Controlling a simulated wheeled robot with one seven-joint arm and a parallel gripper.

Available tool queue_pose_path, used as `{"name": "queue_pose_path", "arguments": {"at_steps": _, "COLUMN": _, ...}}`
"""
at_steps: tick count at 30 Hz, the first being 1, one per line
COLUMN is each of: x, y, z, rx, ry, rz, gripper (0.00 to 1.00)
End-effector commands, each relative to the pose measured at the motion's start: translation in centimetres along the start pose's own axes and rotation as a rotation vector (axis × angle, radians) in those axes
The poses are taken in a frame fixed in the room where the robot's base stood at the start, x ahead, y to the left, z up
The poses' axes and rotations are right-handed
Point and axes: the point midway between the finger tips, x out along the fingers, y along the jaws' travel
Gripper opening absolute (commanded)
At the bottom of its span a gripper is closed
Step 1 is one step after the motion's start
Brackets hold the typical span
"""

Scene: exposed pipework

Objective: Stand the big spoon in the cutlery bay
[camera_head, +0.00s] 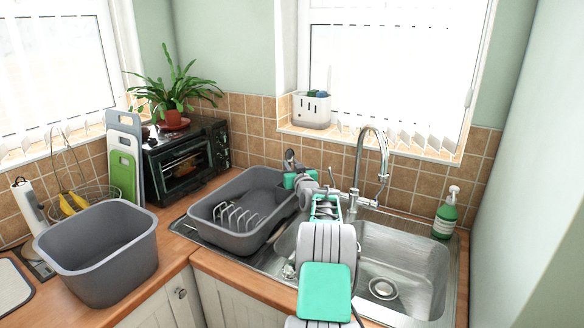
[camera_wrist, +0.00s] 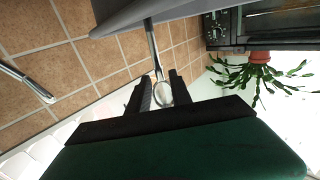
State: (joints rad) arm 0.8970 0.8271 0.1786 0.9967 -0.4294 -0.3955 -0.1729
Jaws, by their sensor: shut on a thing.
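The big spoon (camera_wrist: 152,45) is metal. In the wrist view my gripper (camera_wrist: 160,82) is shut on it near its bowl (camera_wrist: 165,94), and its handle runs away from the fingers. The handle's far end passes out of sight behind a grey edge (camera_wrist: 165,10), which looks like part of the dish rack. In the head view the grey dish rack (camera_head: 222,239) stands on the drainer, and my gripper is over its right back side.
The tap (camera_head: 360,165) rises close to the right of my gripper, above the steel sink (camera_head: 405,262). Wire plate slots (camera_head: 236,217) stand in the rack. A grey tub (camera_head: 105,262) is at left. A potted plant (camera_head: 172,100) sits on the black oven (camera_head: 185,155) behind.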

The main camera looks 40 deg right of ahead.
Motion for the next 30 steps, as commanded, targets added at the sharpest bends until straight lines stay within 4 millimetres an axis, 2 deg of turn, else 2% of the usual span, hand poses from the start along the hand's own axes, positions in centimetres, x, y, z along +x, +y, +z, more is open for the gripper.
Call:
{"name": "queue_pose_path", "arguments": {"at_steps": 3, "x": 0.01, "y": 0.01, "z": 0.89, "rx": 0.000, "ry": 0.001, "rz": 0.000, "gripper": 0.00}}
{"name": "queue_pose_path", "arguments": {"at_steps": 13, "x": 0.01, "y": 0.01, "z": 0.83, "rx": 0.000, "ry": 0.001, "rz": 0.000, "gripper": 0.00}}
{"name": "queue_pose_path", "arguments": {"at_steps": 14, "x": 0.01, "y": 0.01, "z": 0.83, "rx": 0.000, "ry": 0.001, "rz": 0.000, "gripper": 0.28}}
{"name": "queue_pose_path", "arguments": {"at_steps": 15, "x": 0.01, "y": 0.00, "z": 0.83, "rx": 0.000, "ry": 0.001, "rz": 0.000, "gripper": 0.31}}
{"name": "queue_pose_path", "arguments": {"at_steps": 22, "x": 0.01, "y": -0.01, "z": 0.85, "rx": 0.000, "ry": 0.001, "rz": 0.000, "gripper": 0.50}}
{"name": "queue_pose_path", "arguments": {"at_steps": 30, "x": -0.07, "y": 0.00, "z": 0.91, "rx": 0.000, "ry": 0.000, "rz": 0.000, "gripper": 0.51}}
